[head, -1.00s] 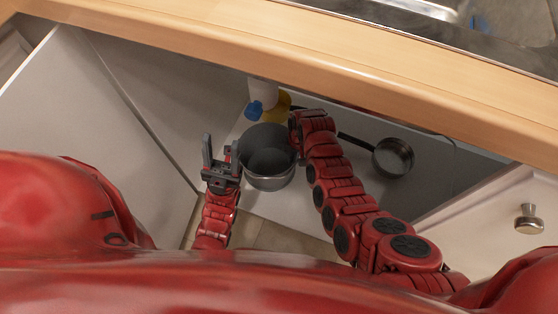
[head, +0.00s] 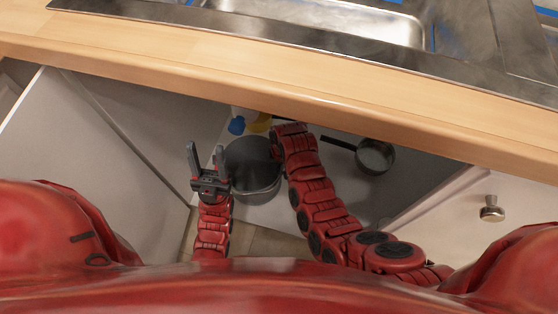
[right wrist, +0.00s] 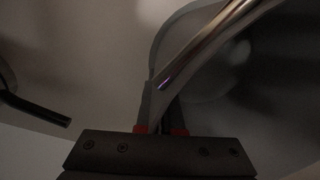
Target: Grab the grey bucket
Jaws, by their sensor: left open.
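The grey bucket (head: 256,183) is inside the open cabinet under the counter, in the middle of the head view. My right arm reaches down to its right side; the right gripper's fingers are hidden there. The dark bucket wall lies to the right in that view. My left gripper (head: 205,152) is open and empty, upright just left of the bucket, with its right finger near the bucket's side.
A small pan (head: 376,155) with a dark handle lies right of my right arm. Blue (head: 236,126) and yellow (head: 258,123) items stand behind the bucket. The wooden counter edge (head: 300,95) overhangs the cabinet. Open doors flank it left (head: 90,150) and right (head: 470,205).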

